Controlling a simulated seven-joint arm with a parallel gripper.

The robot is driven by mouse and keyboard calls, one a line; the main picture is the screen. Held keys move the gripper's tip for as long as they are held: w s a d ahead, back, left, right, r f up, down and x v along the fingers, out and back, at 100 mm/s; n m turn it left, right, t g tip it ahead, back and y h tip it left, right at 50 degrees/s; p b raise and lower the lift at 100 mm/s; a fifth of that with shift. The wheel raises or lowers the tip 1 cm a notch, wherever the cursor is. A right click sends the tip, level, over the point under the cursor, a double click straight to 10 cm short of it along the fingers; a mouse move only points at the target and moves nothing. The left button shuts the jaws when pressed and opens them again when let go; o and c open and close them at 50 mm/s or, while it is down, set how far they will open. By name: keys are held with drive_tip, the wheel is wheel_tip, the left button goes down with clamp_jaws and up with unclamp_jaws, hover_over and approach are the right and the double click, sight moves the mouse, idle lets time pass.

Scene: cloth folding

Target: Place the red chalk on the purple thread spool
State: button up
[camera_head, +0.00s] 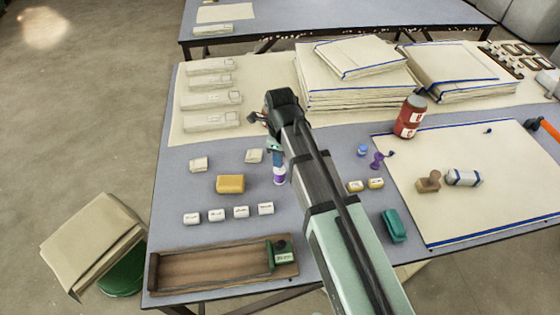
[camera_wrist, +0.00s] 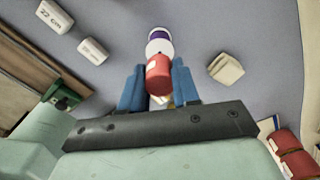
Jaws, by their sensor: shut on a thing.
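The red chalk (camera_wrist: 158,77) is a short red cylinder between the two blue fingers of my gripper (camera_wrist: 159,88) in the wrist view. My gripper is shut on it. The purple thread spool (camera_head: 279,175), white with a purple band, stands upright on the table below my gripper (camera_head: 274,147) in the head view. The spool also shows in the wrist view (camera_wrist: 158,35), just beyond the chalk and partly covered by it. I cannot tell whether the chalk touches the spool. My gripper hides the chalk in the head view.
A yellow block (camera_head: 230,184) and several small white labelled blocks (camera_head: 241,212) lie left of the spool. A wooden tray (camera_head: 205,289) lies at the front left. A red bottle (camera_head: 409,117) stands to the right. Folded cloth stacks (camera_head: 350,92) lie at the back.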

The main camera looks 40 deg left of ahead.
drive_tip(key=shift+f, duration=1.4)
drive_tip(key=shift+f, duration=0.15)
drive_tip(key=o, duration=1)
drive_tip(key=shift+o, duration=0.2)
wheel_tip(320, 180, up, 12)
drive_tip(key=shift+r, duration=0.15)
